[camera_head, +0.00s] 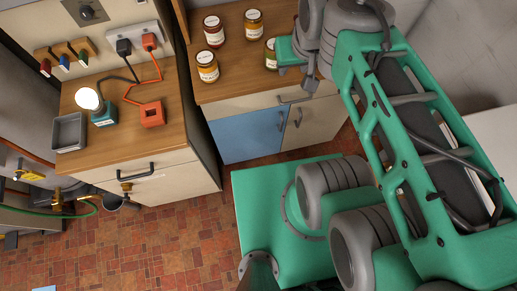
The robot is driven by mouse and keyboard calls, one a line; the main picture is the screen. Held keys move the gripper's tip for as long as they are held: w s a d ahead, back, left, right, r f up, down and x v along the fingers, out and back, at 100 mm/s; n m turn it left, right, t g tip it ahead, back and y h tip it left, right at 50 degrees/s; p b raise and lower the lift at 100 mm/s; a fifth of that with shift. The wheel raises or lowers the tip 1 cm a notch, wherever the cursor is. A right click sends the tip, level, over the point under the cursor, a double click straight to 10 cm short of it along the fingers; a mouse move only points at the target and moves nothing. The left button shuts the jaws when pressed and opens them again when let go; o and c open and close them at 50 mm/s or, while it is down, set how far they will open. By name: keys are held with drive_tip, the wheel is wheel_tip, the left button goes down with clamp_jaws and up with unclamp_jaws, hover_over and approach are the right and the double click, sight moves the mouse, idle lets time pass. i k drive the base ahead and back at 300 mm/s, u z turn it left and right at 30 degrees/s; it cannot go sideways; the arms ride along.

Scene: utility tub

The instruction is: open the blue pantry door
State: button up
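The blue pantry door (245,138) is on the front of the wooden-topped cabinet, below a cream drawer front (245,105). It looks closed, flush with the cabinet front. A slim dark upright handle (281,121) is near its right edge. My gripper (309,82) hangs near the front edge of the worktop, above and to the right of the blue door. It appears apart from the door handle. Its fingers are small and partly hidden by my arm, so I cannot tell whether they are open.
A cream door (315,122) with its own handle adjoins the blue door on the right. Several jars, including a red one (213,32), stand on the worktop. A lower counter (150,125) is at the left. Tiled floor (170,240) lies clear in front.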

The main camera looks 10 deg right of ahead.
sight(253, 135)
drive_tip(key=z, duration=0.05)
drive_tip(key=k, duration=0.6)
drive_tip(key=u, duration=0.5)
drive_tip(key=i, duration=0.6)
drive_tip(key=z, duration=0.4)
drive_tip(key=k, duration=0.6)
drive_tip(key=u, duration=0.8)
drive_tip(key=i, duration=0.4)
drive_tip(key=z, duration=0.15)
